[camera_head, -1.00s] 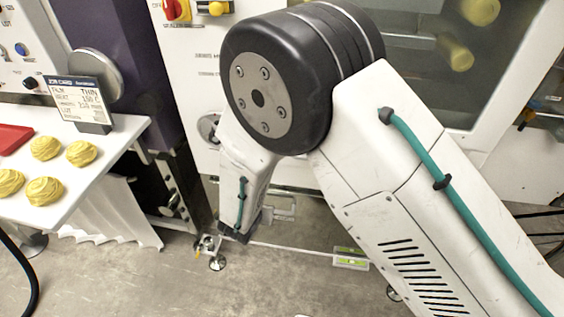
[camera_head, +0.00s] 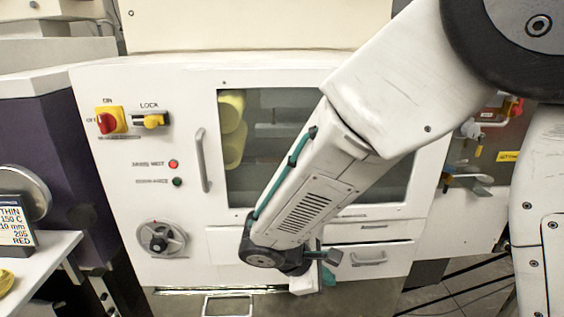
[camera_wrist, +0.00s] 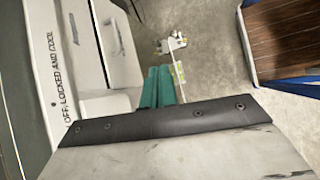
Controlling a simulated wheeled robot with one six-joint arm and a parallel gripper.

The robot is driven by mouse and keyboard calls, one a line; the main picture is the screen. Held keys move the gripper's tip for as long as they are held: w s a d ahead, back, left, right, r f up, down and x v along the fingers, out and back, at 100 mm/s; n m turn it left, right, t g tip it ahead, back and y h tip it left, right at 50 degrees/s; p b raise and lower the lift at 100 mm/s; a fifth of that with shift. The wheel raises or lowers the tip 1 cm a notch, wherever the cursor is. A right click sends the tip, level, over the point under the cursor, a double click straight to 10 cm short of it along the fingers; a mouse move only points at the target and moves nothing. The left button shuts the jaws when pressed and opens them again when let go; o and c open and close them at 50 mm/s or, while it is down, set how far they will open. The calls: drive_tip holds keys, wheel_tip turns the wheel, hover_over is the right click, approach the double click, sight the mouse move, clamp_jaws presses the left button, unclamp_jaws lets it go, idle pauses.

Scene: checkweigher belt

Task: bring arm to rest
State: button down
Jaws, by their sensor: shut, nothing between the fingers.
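My gripper (camera_head: 328,272) is at the lower middle of the head view, in front of the drawers of a white machine. My arm reaches down to it from the upper right. In the wrist view, the two teal fingers of my gripper (camera_wrist: 158,86) lie side by side, shut, with nothing between them. Grey floor shows beyond the fingertips. In the head view, part of my gripper is hard to make out against the machine.
The white machine has a window, a door handle (camera_head: 203,160), a red switch (camera_head: 106,123), a yellow lock lever (camera_head: 153,120), a handwheel (camera_head: 162,238) and a drawer handle (camera_head: 369,258). A white shelf (camera_head: 45,262) with a text card (camera_head: 14,226) stands at left. A brown slatted surface (camera_wrist: 285,40) lies right in the wrist view.

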drive_tip(key=s+d+r+m+g+y, duration=0.1)
drive_tip(key=s+d+r+m+y, duration=0.6)
drive_tip(key=s+d+r+m, duration=0.9)
drive_tip(key=shift+s+d+r+g+y, duration=0.3)
drive_tip(key=shift+s+d+r, duration=0.25)
drive_tip(key=shift+s+r, duration=0.55)
drive_tip(key=shift+s+f, duration=0.15)
drive_tip(key=shift+f, duration=0.05)
